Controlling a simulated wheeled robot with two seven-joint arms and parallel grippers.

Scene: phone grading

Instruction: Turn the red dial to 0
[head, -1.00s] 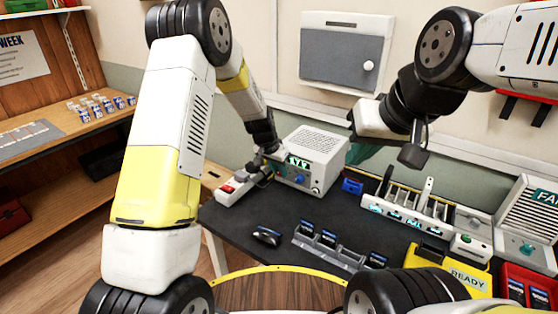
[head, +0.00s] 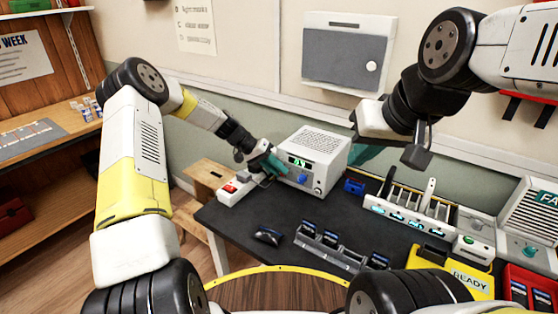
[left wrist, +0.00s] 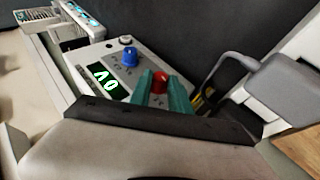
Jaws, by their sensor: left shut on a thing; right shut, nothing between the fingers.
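A white box-shaped device (head: 322,150) with a vented top stands at the back of the dark table. On its front are a lit green display (head: 299,162) and a blue dial (head: 303,180). The left wrist view shows the red dial (left wrist: 160,81) between the teal fingertips of my left gripper (left wrist: 164,92), which is shut on it. The blue dial (left wrist: 129,56) and the display (left wrist: 108,83) sit beside it. In the head view my left gripper (head: 271,162) hides the red dial. My right gripper (head: 372,150) is shut, empty and raised, partly hidden by its own wrist.
A white power strip (head: 236,190) with a red switch lies just left of the device. A blue block (head: 354,187) and a slotted rack (head: 410,209) stand to its right. A grey phone holder (head: 340,250) and a dark object (head: 268,236) lie in front.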

